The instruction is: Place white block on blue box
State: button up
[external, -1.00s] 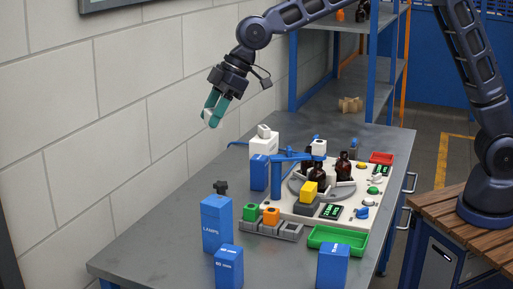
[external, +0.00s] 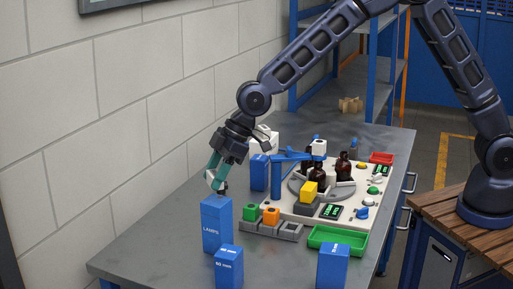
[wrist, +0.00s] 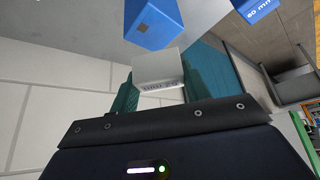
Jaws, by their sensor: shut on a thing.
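My gripper (external: 216,178) has teal fingers shut on a white block (external: 212,181). In the wrist view the white block (wrist: 158,66) sits between the two fingertips, with small dark print along its lower edge. In the external view the block is above the tall blue LAMPS box (external: 216,225), near its top and slightly left; I cannot tell the exact gap. In the wrist view a blue box (wrist: 150,22) lies just beyond the block.
A blue 60 mm box (external: 228,268) stands in front of the LAMPS box, and another blue box (external: 332,266) stands to the right. A green tray (external: 337,236), coloured blocks and amber bottles (external: 342,165) occupy the right. The table's left side is clear.

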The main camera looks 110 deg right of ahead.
jog(key=shift+f, duration=1.85)
jog(key=shift+f, duration=0.15)
jog(key=o, duration=1)
